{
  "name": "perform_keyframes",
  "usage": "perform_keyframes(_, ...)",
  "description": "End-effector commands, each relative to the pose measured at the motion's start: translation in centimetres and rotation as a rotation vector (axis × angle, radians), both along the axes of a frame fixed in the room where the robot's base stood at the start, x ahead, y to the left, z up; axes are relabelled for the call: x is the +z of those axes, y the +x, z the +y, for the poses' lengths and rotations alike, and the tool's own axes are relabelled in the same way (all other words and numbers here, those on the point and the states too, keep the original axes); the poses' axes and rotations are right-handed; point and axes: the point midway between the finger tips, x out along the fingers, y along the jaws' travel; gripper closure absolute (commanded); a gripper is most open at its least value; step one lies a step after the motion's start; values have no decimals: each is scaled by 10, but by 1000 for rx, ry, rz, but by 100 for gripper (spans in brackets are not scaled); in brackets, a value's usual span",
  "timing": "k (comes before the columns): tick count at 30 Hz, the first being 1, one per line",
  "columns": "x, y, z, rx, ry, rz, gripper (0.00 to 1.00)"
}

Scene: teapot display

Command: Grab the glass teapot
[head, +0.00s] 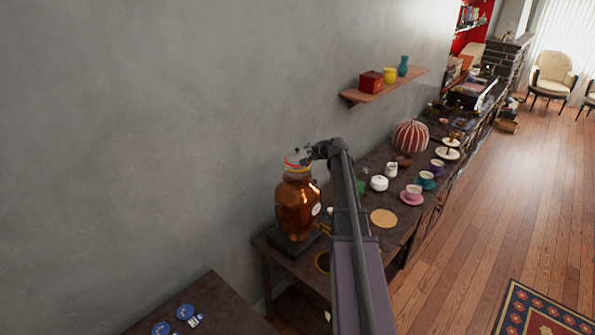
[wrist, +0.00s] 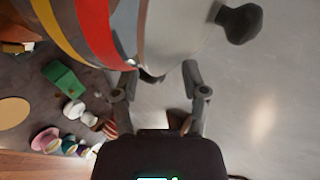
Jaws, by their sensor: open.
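A glossy amber vessel (head: 296,208) stands on a dark base at the near end of the long table. On top of it is a banded piece (head: 296,166) in red, yellow and grey. In the wrist view this banded piece (wrist: 97,28) fills the upper left, with a pale top and a dark knob (wrist: 240,23). I cannot tell for sure which part is the glass teapot. My gripper (wrist: 158,74) is open and empty, with its fingertips close to the banded piece. In the head view my gripper (head: 308,154) is at its top; contact is unclear.
The long table (head: 400,240) carries a white pot (head: 379,183), several coloured cups, a round tan mat (head: 384,218) and a striped dome (head: 410,136). A grey wall (head: 150,130) is close behind. A shelf (head: 390,88) hangs above.

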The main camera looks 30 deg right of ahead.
Motion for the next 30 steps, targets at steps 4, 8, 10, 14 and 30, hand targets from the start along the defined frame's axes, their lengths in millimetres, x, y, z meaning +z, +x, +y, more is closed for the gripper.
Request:
perform_keyframes(4, -8, 12, 1, 1, 0, 0, 43)
perform_keyframes(8, -9, 14, 1, 1, -1, 0, 43)
perform_keyframes(10, -8, 14, 1, 0, 0, 0, 43)
perform_keyframes(14, -8, 14, 1, 0, 0, 0, 43)
perform_keyframes(30, -8, 14, 1, 0, 0, 0, 100)
